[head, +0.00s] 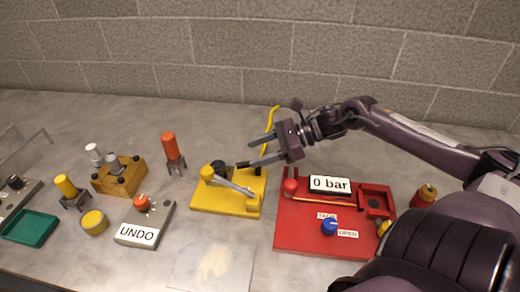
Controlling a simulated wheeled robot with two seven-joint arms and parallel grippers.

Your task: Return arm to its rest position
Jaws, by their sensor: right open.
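My right arm reaches in from the right side of the head view. Its gripper (258,153) is open and empty, with its fingers pointing left. In the picture the fingers lie over the back part of a yellow base (232,203), which carries a lever with a yellow knob (207,172). I cannot tell whether the lower finger touches the black part on that base. My left gripper does not show.
On the red panel are a red knob (290,187) and a blue valve knob (329,227). Left stand an "UNDO" box (146,222), an orange-handled tool (171,147), a wooden block (119,176), a yellow-handled tool (66,187) and a green tray (30,228). A brick wall (200,45) closes the back.

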